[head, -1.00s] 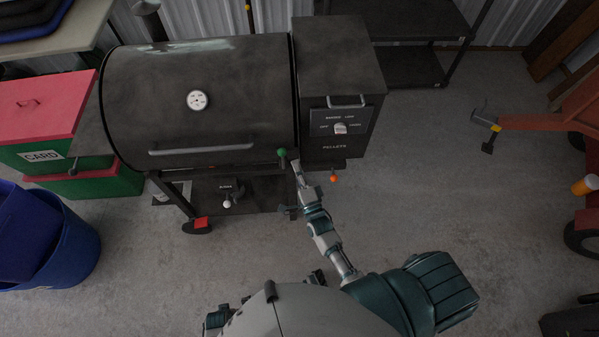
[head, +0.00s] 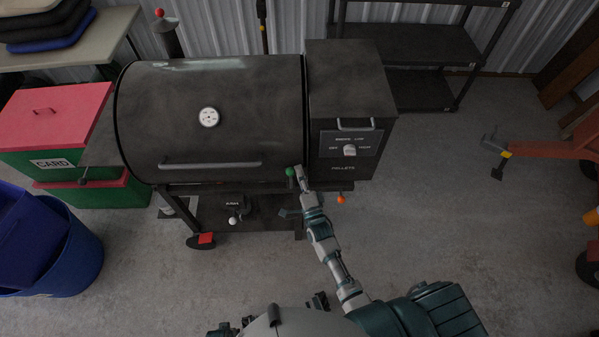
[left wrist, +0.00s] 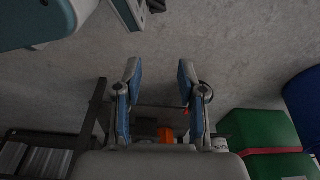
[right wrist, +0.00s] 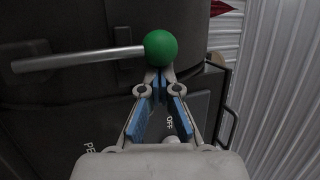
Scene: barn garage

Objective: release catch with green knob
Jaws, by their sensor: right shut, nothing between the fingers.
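The green knob (head: 290,172) is a small ball at the front right of the dark grill barrel, just below its lid edge. In the right wrist view the green knob (right wrist: 160,48) is large and lies just beyond my fingertips. My right gripper (head: 301,170) is beside the knob, on its right in the head view. Its fingers (right wrist: 160,77) are shut with their tips together and hold nothing. I cannot tell whether the tips touch the knob. The catch behind it is hidden. My left gripper (left wrist: 160,75) is open and empty, over the floor.
The grill barrel (head: 150,115) has a long lid handle (head: 210,165). The pellet box (head: 350,85) stands right of it, with an orange knob (head: 341,199) below. A white knob (head: 233,220) is low under the barrel.

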